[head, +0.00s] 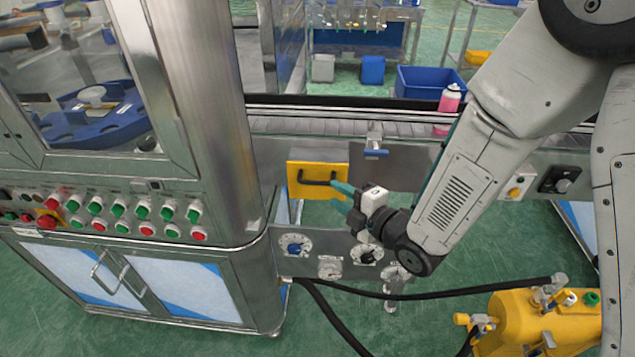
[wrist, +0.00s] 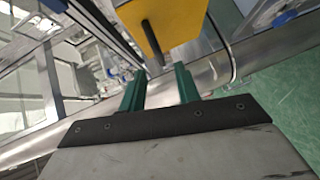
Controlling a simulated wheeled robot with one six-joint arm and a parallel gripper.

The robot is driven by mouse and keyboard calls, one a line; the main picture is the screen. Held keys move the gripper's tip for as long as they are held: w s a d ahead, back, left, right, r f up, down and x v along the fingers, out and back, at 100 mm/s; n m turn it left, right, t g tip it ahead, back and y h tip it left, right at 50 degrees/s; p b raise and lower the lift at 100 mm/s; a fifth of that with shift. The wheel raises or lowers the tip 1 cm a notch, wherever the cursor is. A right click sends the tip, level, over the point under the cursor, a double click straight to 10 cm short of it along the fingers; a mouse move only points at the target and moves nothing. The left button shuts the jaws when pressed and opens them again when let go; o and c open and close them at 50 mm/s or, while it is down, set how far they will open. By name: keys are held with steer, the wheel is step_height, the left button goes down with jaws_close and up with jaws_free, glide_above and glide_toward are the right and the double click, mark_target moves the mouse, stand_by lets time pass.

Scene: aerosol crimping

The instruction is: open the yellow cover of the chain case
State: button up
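The yellow cover (head: 305,192) is a flat panel on the front of the conveyor's side, with a black bar handle (head: 316,183) across it. It looks closed. In the wrist view the yellow cover (wrist: 182,22) is at the top, and its handle (wrist: 151,38) points down toward the gap between my fingers. My gripper (head: 343,189) has teal fingers and is just right of the handle's right end. In the wrist view my gripper (wrist: 161,70) is open, with a clear gap and nothing held. Whether the handle's end lies between the fingertips I cannot tell.
A steel cabinet with red and green buttons (head: 120,208) stands left. A yellow machine (head: 530,325) and black hoses are lower right.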

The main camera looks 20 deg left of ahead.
mark_target(320, 184)
steer(key=x, duration=0.7)
steer(key=shift+a, duration=0.3)
jaws_close()
